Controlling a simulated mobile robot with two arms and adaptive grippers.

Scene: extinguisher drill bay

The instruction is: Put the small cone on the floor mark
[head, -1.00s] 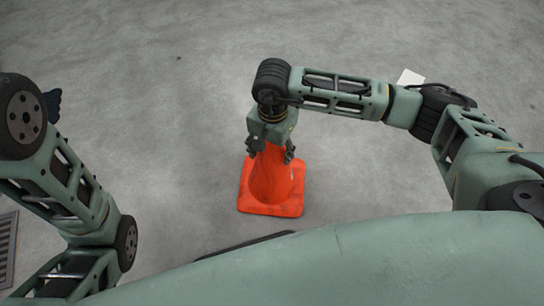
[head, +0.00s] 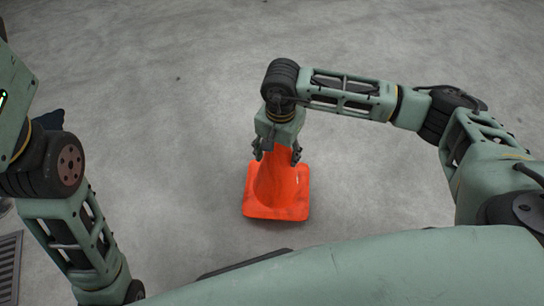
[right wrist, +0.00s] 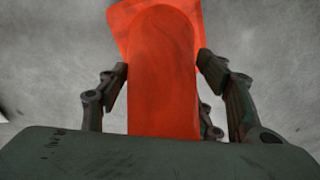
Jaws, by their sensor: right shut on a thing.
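The small orange cone (head: 278,190) is upright below my right gripper (head: 277,154) in the head view. My right gripper is shut on the cone's upper part, with fingers on both sides of it. In the right wrist view the cone (right wrist: 163,75) fills the middle between the fingers, its square base at the top. I cannot tell whether the base touches the floor or hangs just above it. No floor mark shows clearly in either current view. My left arm is at the left edge of the head view; its gripper is out of the picture.
Bare grey concrete floor (head: 200,90) lies open ahead and around the cone. A floor grate (head: 8,265) is at the lower left edge.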

